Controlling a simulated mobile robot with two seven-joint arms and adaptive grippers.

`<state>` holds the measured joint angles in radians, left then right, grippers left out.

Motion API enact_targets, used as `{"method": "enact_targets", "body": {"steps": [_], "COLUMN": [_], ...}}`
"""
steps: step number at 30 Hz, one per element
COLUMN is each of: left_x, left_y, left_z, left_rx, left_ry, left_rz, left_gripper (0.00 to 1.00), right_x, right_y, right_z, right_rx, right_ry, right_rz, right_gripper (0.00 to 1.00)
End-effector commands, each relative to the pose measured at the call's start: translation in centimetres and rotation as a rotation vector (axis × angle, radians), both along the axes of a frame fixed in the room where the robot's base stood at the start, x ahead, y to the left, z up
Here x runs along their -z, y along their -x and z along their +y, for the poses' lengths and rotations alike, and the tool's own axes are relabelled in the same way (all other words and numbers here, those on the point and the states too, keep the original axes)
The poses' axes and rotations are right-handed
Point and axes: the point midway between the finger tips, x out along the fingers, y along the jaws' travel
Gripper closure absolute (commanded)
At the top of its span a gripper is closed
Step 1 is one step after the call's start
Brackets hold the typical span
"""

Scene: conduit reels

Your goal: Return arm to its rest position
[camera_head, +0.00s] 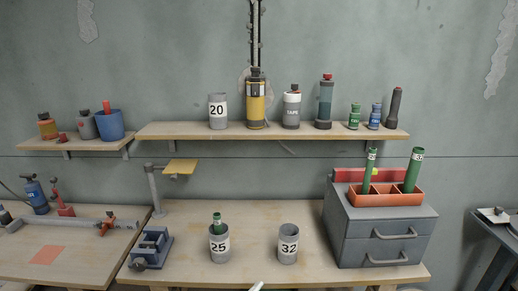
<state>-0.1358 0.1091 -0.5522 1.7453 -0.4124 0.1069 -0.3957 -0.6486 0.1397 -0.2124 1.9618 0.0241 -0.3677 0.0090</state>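Neither of my grippers can be made out in the head view. A small pale piece (257,286) pokes in at the bottom edge, too little of it to tell what it is. On the workbench (180,225) stand a grey cup marked 25 (219,245) with a green tube (217,222) upright in it, and a grey cup marked 32 (288,246). A grey cup marked 20 (218,112) stands on the wall shelf (180,131). Two green tubes, a left one (370,172) and a right one (413,170), stand in an orange tray (388,199).
The tray sits on a grey drawer cabinet (376,234) at the bench's right. A blue-grey vise (152,247) and a post with a yellow plate (181,167) stand at left. Bottles and a torch (393,106) line the shelf. The bench between cup 32 and the cabinet is clear.

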Motion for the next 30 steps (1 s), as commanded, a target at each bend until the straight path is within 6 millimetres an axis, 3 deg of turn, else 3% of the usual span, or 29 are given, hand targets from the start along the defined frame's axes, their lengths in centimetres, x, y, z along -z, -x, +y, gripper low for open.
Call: {"method": "enact_targets", "body": {"steps": [1,6,9,13,19,30], "left_x": [2.6,10.2,13.9,17.1,19.1,19.2], "left_y": [1.0,5.2,8.5,12.4,15.4,15.6], "left_z": [2.5,10.4,14.4,18.2,20.8,21.0], "left_rx": [-0.053,-0.228,-0.325,-0.422,-0.493,-0.497], "left_ry": [0.036,0.152,0.211,0.269,0.309,0.311], "left_rz": [0.106,0.433,0.595,0.75,0.854,0.86], "left_gripper": [0.64,0.64,0.64,0.64,0.64,0.64], "right_x": [0.0,0.0,0.0,0.0,0.0,0.0], "right_y": [0.0,0.0,0.0,0.0,0.0,0.0], "right_z": [0.0,0.0,0.0,0.0,0.0,0.0], "right_rx": [0.0,0.0,0.0,0.0,0.0,0.0], "right_ry": [0.0,0.0,0.0,0.0,0.0,0.0], "right_rz": [0.0,0.0,0.0,0.0,0.0,0.0], "right_gripper": [0.39,0.39,0.39,0.39,0.39,0.39]}}
